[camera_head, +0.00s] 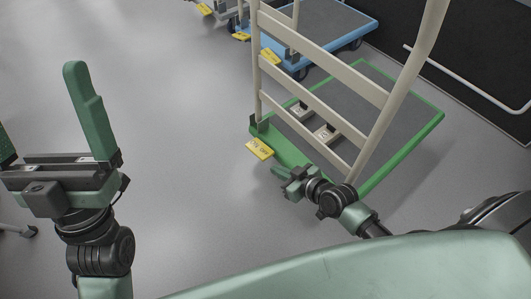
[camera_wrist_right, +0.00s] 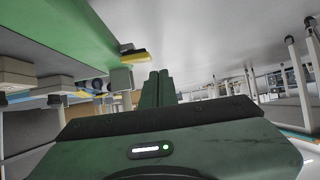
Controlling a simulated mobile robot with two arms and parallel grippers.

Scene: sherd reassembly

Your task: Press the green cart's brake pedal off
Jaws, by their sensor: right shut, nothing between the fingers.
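The green cart (camera_head: 432,122) has a grey deck, a green rim and a cream push handle. Its yellow brake pedal (camera_head: 260,149), with dark lettering, sticks out at the near-left corner. The pedal also shows in the right wrist view (camera_wrist_right: 134,56), edge-on beside the cart's green edge (camera_wrist_right: 60,32). My right gripper (camera_head: 277,171) is shut and empty, just nearer than the pedal and apparently apart from it. Its closed fingers (camera_wrist_right: 159,80) point past the pedal in the wrist view. My left gripper (camera_head: 45,115) is open and empty, raised at the left, far from the cart.
Two small boxes (camera_head: 326,133) lie on the green cart's deck. A blue cart (camera_head: 325,22) stands behind it, and more yellow pedals (camera_head: 242,37) show farther back. A dark wall panel with a pale rail (camera_head: 465,80) is at the right. The floor left of the cart is clear.

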